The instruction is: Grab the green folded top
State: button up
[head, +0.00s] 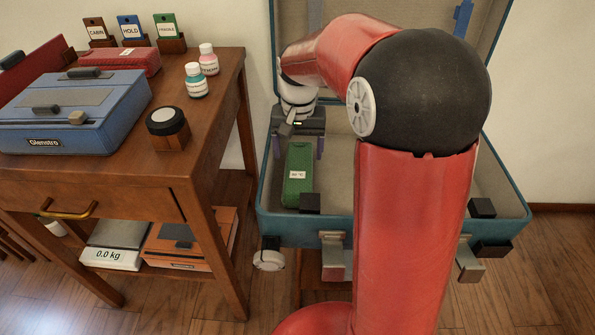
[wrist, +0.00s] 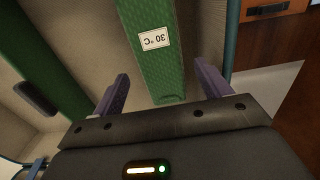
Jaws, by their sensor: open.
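The green folded top (head: 299,180) is a narrow, upright-looking green block with a white label, inside the open suitcase on its left side. It also shows in the wrist view (wrist: 165,70), where the label reads 30 °C. My gripper (head: 300,153) is open above the far part of the top, with its purple fingers to either side.
The teal suitcase (head: 300,231) has walls around the top and a raised lid behind. A second, darker green item (wrist: 38,60) lies left in the wrist view. Small black blocks (head: 309,204) sit near the front wall. A wooden desk (head: 215,120) with several objects stands left.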

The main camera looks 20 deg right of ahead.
aim_at(298, 165)
notch_tip(298, 165, down, 7)
jog(key=shift+s+a+r, duration=0.1)
jog(key=shift+s, duration=0.05)
jog(key=c, duration=0.8)
jog(key=shift+r, duration=0.15)
